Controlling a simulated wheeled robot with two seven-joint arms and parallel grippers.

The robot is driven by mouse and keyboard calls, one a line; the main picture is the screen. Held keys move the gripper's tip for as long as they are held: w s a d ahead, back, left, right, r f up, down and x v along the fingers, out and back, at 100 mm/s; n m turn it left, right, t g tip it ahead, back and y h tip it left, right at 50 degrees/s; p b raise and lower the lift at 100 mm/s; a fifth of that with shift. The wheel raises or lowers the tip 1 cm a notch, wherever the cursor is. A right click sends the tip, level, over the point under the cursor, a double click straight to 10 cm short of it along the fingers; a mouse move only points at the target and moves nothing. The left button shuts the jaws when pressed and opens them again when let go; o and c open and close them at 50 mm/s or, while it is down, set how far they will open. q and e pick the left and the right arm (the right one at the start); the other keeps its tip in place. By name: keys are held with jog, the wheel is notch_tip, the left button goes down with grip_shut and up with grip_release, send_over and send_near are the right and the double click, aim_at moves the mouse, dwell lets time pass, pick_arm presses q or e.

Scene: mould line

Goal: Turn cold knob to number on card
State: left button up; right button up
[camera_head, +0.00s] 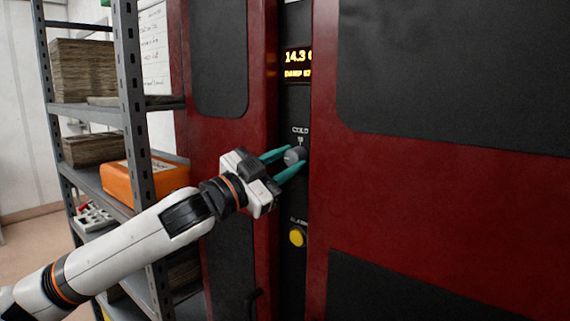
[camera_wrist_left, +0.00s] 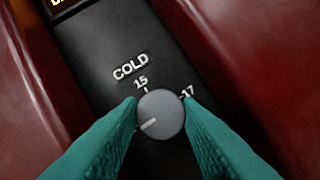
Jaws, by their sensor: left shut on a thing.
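The cold knob (camera_head: 295,156) is a grey round dial on a narrow black panel between dark red doors. The wrist view shows the knob (camera_wrist_left: 161,114) under the word COLD, with 15 above it and 17 to its right. Its pale pointer line aims to the lower left, where any number is hidden by a finger. My left gripper (camera_head: 287,163) has its teal fingers on both sides of the knob, shut on it. A white sheet with handwriting (camera_head: 153,45) hangs behind the shelf, too small to read. My right gripper is not in view.
A lit display (camera_head: 297,64) above the knob reads 14.3, partly cut off. A yellow button (camera_head: 296,237) sits below on the same panel. A metal shelf (camera_head: 131,75) with stacked items and an orange box (camera_head: 152,184) stands at left, close to my arm.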

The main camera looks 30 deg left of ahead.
pick_arm(q)
jog(key=o, duration=1)
jog(key=shift+c, duration=0.2)
